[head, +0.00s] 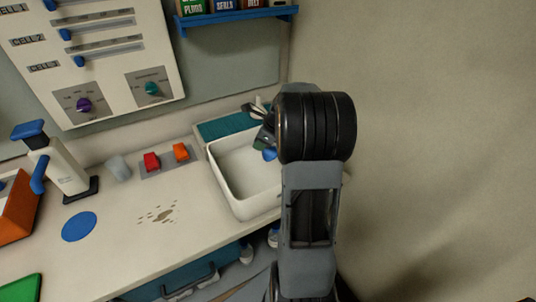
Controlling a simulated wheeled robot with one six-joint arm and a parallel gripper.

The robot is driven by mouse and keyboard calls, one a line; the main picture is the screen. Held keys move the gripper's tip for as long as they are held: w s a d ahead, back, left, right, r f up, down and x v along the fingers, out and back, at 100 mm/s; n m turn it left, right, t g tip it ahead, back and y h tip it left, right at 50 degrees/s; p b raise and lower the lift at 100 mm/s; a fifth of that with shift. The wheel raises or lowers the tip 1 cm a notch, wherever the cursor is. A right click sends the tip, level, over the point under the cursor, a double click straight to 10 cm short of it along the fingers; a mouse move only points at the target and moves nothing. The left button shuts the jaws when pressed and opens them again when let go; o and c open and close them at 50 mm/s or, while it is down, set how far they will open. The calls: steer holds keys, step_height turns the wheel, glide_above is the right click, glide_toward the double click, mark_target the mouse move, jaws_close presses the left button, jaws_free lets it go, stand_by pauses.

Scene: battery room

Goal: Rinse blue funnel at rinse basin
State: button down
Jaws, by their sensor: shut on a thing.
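The white rinse basin (226,184) stands at the right end of the counter. My gripper (264,145) is over the basin's right part, partly hidden by my own dark wrist. A small blue piece, which looks like part of the blue funnel (270,154), shows just below the gripper, above or inside the basin. My gripper is shut on it. Most of the funnel is hidden behind my arm, so its tilt and whether it touches the basin cannot be told.
A teal mat (222,126) lies behind the basin. Red (151,161) and orange (181,152) switches, a translucent cup (119,168) and a blue disc (79,226) are left of it. Brown stains (160,215) mark the counter. A blue shelf (238,15) hangs above; a wall (420,130) stands right.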

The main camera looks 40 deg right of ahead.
step_height(320, 180, up, 13)
steer(key=p, duration=1.2)
steer(key=shift+r, duration=0.15)
stand_by(1.7)
step_height(320, 180, up, 4)
steer(key=p, duration=0.4)
stand_by(0.9)
